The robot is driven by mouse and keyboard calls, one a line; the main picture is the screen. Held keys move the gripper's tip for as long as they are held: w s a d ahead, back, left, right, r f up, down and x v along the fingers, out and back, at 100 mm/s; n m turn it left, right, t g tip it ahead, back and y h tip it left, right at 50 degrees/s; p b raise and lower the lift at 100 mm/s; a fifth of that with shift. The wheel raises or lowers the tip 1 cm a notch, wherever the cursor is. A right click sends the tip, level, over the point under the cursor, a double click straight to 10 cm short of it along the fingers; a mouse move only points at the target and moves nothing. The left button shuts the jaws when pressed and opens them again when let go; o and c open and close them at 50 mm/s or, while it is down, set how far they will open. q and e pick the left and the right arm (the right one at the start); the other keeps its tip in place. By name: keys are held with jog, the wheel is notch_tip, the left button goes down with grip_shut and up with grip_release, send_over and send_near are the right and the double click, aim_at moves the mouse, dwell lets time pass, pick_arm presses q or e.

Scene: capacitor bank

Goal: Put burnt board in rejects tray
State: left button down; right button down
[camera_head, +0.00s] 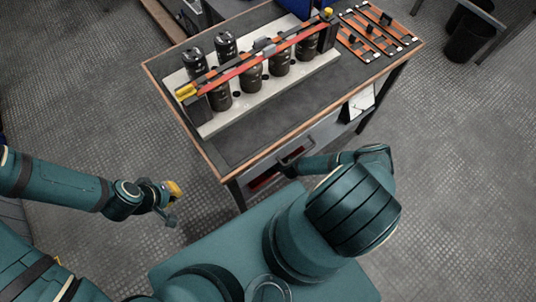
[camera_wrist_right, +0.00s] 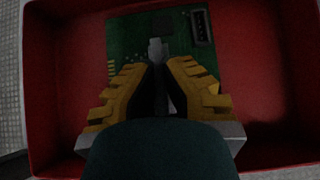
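The burnt board (camera_wrist_right: 125,40) is a green circuit board with a dark connector and a grey upright piece in its middle. It shows in the right wrist view inside the outline of the red rejects tray (camera_wrist_right: 270,60); I cannot tell whether it rests on the tray floor. My right gripper (camera_wrist_right: 160,68) has its yellow fingers close together around the grey piece and looks shut on it. In the head view this gripper is hidden at the workbench front, where a strip of red tray (camera_head: 262,181) shows. My left gripper (camera_head: 172,190) hangs over the floor, away from everything; its fingers are unclear.
The workbench (camera_head: 265,125) carries a capacitor bank (camera_head: 250,75) with several dark cans and a red-orange bar across them. Flat orange-edged parts (camera_head: 378,32) lie at its back right. A dark bin (camera_head: 467,38) stands on the floor at right. Floor at left is clear.

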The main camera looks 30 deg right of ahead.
jog(key=shift+f, duration=0.3)
dwell(0.7)
jog(key=shift+s+a+f, duration=0.2)
jog(key=shift+s+f, duration=0.05)
jog(key=shift+f, duration=0.25)
dwell(0.9)
jog(key=c, duration=1.1)
grip_release()
jog(key=shift+o, duration=0.2)
jog(key=v, duration=1.2)
jog(key=shift+d+r, duration=0.2)
jog(key=shift+r, duration=0.3)
jog(key=shift+w, duration=0.1)
